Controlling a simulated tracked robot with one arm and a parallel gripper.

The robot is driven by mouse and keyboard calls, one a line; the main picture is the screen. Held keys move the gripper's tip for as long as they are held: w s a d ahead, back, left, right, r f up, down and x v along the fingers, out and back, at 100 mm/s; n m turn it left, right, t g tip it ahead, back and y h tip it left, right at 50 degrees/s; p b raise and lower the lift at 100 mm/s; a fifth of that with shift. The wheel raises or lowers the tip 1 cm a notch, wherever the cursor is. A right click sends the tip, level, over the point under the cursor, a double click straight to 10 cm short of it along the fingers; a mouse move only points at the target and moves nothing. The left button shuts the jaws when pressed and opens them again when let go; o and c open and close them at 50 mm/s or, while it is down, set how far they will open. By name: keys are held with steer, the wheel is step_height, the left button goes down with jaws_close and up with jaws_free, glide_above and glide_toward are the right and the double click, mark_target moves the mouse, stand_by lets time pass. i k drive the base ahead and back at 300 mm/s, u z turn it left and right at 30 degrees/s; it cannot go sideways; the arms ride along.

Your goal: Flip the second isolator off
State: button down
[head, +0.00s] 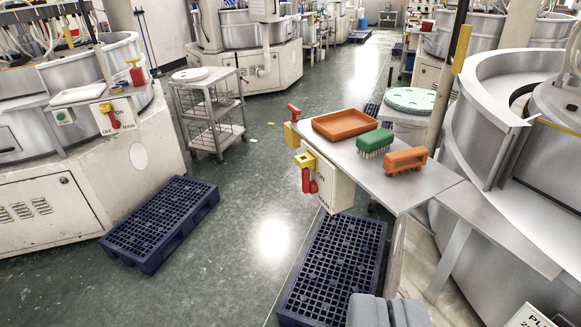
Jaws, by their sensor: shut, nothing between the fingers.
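Two red-handled isolators are in view; no number shows on either, so I cannot tell which is the second. One isolator (110,115) is on the white panel of the left machine, marked ON, OFF and MAIN, with its red handle slanting down to the right. The other isolator (308,172) is on the white box under the middle shelf, with a yellow mount and a red handle pointing down; its markings are not readable. My gripper (388,312) shows at the bottom edge as two grey fingers, shut and empty, well below and right of the middle isolator.
The metal shelf (425,193) holds an orange tray (340,125), a green brush (375,143) and an orange brush (405,160). Blue pallets lie on the floor at left (165,222) and below the shelf (335,262). A trolley (205,110) stands behind. The floor between is clear.

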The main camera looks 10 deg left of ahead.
mark_target(311, 187)
steer(key=u, duration=0.1)
steer(key=i, duration=0.85)
steer(key=u, duration=0.1)
